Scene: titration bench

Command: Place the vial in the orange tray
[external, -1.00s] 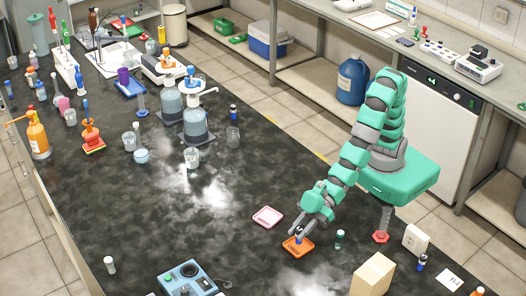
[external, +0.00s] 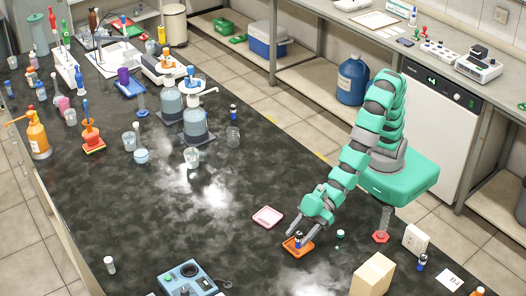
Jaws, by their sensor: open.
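The orange tray (external: 291,247) lies on the dark bench near the front, below my arm. A small vial with a dark blue cap (external: 298,239) stands in the tray. My gripper (external: 301,231) is open, right at the vial, with its fingers near the cap. Whether a finger touches the vial is too small to tell.
A pink tray (external: 267,217) lies to the left of the orange tray. A green-capped vial (external: 339,238) stands close on the right. A tan block (external: 372,274), a blue-capped vial (external: 421,262) and a blue control box (external: 187,279) are nearby.

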